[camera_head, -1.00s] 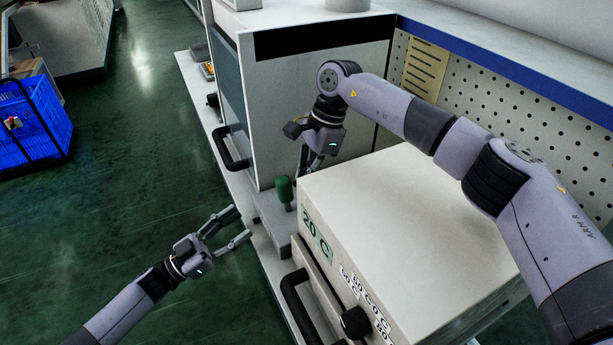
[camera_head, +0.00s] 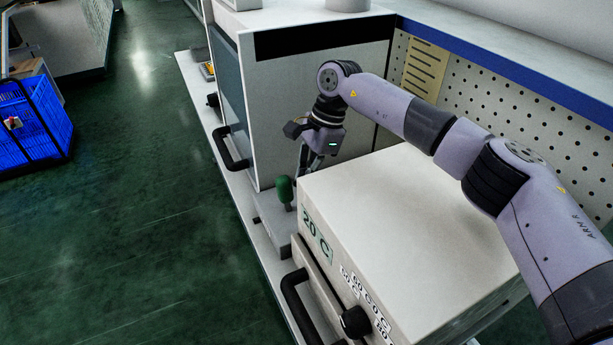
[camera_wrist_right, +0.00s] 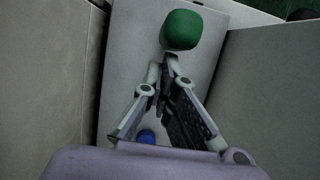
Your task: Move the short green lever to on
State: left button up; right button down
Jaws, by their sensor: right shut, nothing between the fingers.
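The short green lever (camera_head: 285,190) stands upright on a grey base (camera_head: 272,222) between the tall cabinet and the low box. In the right wrist view its green knob (camera_wrist_right: 181,30) is just beyond my fingertips. My right gripper (camera_head: 303,172) is shut and empty, pointing down behind the lever, in the gap between the two machines. It also shows in the right wrist view (camera_wrist_right: 168,70), with its fingertips close to the knob; I cannot tell whether they touch. My left gripper is out of view.
The tall cabinet (camera_head: 310,95) with a black handle (camera_head: 232,150) stands behind the lever. The low white box (camera_head: 400,225) marked 20 C stands in front, with a black handle (camera_head: 298,305) and knob (camera_head: 355,322). A blue thing (camera_wrist_right: 146,137) shows below my fingers. A blue basket (camera_head: 35,125) is far left.

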aim_at(290, 179)
jog(key=shift+s+a+r+h, duration=0.15)
jog(key=shift+a+h, duration=0.25)
jog(key=shift+s+a+r+t+h+b, duration=0.15)
jog(key=shift+s+a+h+b, duration=0.15)
jog(key=shift+a, duration=0.25)
jog(key=shift+s+a+f+t+h+b, duration=0.1)
jog(key=shift+s+a+t+b, duration=0.05)
jog(key=shift+a+b, duration=0.35)
jog(key=shift+s+a+r, duration=0.15)
jog(key=shift+a+r, duration=0.05)
jog(key=shift+a, duration=0.2)
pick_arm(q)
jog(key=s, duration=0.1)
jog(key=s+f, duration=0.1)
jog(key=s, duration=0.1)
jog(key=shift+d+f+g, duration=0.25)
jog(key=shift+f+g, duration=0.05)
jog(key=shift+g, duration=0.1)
